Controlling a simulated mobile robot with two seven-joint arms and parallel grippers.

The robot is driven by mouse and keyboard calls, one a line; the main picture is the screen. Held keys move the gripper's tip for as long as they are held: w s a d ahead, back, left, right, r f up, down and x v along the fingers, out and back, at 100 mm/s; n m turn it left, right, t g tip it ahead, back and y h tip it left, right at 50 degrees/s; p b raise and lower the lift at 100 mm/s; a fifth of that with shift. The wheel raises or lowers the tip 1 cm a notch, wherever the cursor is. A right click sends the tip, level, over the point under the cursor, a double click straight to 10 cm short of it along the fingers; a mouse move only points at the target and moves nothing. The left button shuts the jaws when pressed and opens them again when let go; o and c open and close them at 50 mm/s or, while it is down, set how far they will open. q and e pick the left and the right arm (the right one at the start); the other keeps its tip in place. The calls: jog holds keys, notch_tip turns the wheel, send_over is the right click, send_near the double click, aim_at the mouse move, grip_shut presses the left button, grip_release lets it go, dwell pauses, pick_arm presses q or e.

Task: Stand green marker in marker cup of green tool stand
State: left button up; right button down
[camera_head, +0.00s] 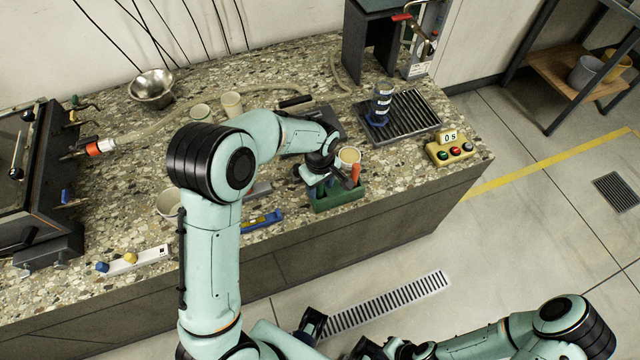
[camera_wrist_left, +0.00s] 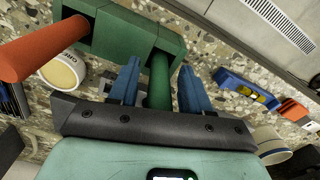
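The green tool stand (camera_head: 338,202) sits near the front edge of the counter. It also shows in the left wrist view (camera_wrist_left: 112,32). The green marker (camera_wrist_left: 160,82) stands upright in the end compartment of the stand, its lower end hidden inside. My left gripper (camera_wrist_left: 158,85) is open, with a blue finger on each side of the marker and a visible gap to each. In the head view the left gripper (camera_head: 325,184) is over the stand and hides the marker. My right gripper (camera_head: 368,348) is low at the bottom edge, away from the counter; its fingers are unclear.
An orange-handled tool (camera_wrist_left: 28,50) stands in the other end of the stand. A labelled cup (camera_wrist_left: 62,72) is beside it. A blue level (camera_head: 262,222) lies left of the stand. A button box (camera_head: 450,150) and a drain grate (camera_head: 405,115) are to the right.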

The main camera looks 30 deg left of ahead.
dwell(0.3)
pick_arm(q)
jog(key=r, duration=0.9)
jog(key=r+p, duration=0.1)
jog(key=r, duration=0.3)
jog(key=shift+s+r, duration=0.25)
jog(key=shift+s, duration=0.1)
